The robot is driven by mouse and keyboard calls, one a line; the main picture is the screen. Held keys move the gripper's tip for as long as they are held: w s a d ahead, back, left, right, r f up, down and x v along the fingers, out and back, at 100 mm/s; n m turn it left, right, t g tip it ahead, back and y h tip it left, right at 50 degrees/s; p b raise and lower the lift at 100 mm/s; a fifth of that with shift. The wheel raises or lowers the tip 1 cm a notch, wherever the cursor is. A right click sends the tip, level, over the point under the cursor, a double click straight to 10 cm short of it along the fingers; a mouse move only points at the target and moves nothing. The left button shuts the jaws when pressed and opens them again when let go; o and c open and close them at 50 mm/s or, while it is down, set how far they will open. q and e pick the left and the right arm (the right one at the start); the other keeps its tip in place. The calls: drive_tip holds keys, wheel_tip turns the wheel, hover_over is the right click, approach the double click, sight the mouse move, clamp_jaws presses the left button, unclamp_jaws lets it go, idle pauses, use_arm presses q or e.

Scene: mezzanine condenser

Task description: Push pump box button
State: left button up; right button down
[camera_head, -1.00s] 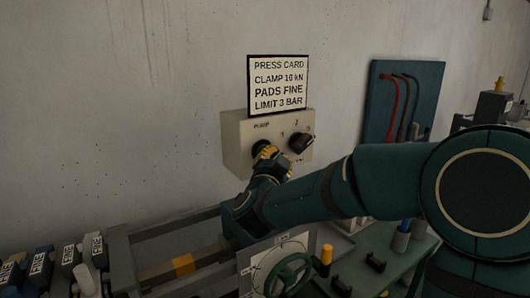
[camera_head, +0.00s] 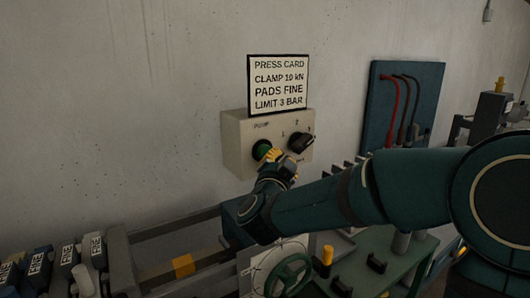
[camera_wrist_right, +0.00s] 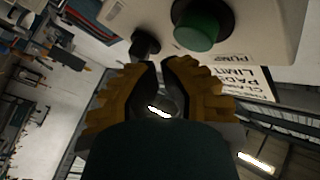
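The pump box (camera_head: 235,140) is a beige box on the wall with a "PUMP" label. Its round green button (camera_head: 261,149) is on the left of its face, and a black rotary knob (camera_head: 301,142) is to the right. My right gripper (camera_head: 272,156) is just in front of the box, low and right of the button, partly overlapping its edge in the head view. In the wrist view the green button (camera_wrist_right: 198,28) is beyond and right of the yellow-padded fingertips (camera_wrist_right: 161,64), apart from them. The fingertips are close together with nothing between them. My left gripper is out of view.
A press card sign (camera_head: 278,84) is above the box. A teal board (camera_head: 403,105) with red and black hoses is on the right. Below are a green handwheel (camera_head: 288,274), a green bench (camera_head: 350,272) and several "FINE" pads (camera_head: 68,255) at lower left.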

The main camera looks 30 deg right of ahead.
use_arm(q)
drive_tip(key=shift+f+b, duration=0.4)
use_arm(e)
drive_tip(key=s, duration=0.6)
drive_tip(key=shift+d, duration=0.25)
